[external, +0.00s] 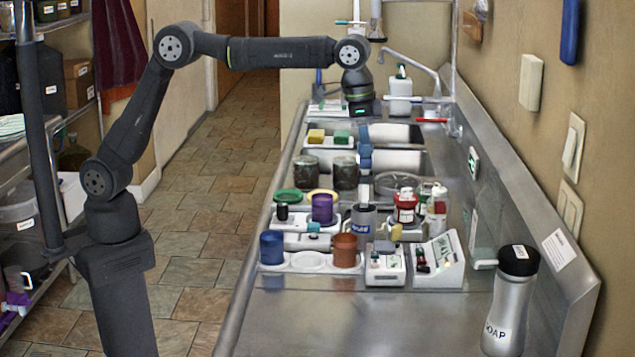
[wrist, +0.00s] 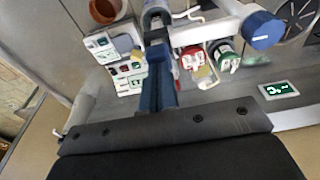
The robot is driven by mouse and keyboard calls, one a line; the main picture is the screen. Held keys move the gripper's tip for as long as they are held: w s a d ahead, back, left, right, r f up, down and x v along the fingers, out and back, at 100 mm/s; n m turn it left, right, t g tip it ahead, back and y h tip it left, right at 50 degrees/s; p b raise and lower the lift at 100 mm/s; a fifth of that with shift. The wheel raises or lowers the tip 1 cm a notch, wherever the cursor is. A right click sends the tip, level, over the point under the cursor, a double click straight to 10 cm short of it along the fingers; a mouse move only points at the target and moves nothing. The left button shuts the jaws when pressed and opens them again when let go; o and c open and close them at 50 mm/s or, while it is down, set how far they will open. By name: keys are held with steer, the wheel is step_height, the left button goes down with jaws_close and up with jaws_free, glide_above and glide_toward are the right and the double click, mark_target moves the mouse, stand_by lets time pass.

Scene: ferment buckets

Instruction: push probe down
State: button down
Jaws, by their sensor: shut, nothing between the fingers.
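My gripper (external: 365,168) points down over the counter in the external view, its blue fingers together and empty. In the wrist view, my gripper (wrist: 157,50) shows as two blue fingers pressed together. A grey labelled cup (external: 362,224) stands below and in front of it, with a pale upright stick (external: 364,194) at its top that may be the probe; I cannot tell for sure. In the wrist view a grey rounded top (wrist: 156,15) lies just beyond the fingertips, partly hidden by them. Whether the fingers touch it is unclear.
A meter (external: 440,262) and a small switch box (external: 385,264) stand in front. A brown cup (external: 345,250), blue cup (external: 271,247) and purple cup (external: 322,208) are left. A red-topped jar (external: 405,207) is right. The near counter is clear beside a steel bottle (external: 510,300).

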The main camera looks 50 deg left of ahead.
steer(key=shift+f, duration=0.35)
steer(key=shift+r, duration=2.55)
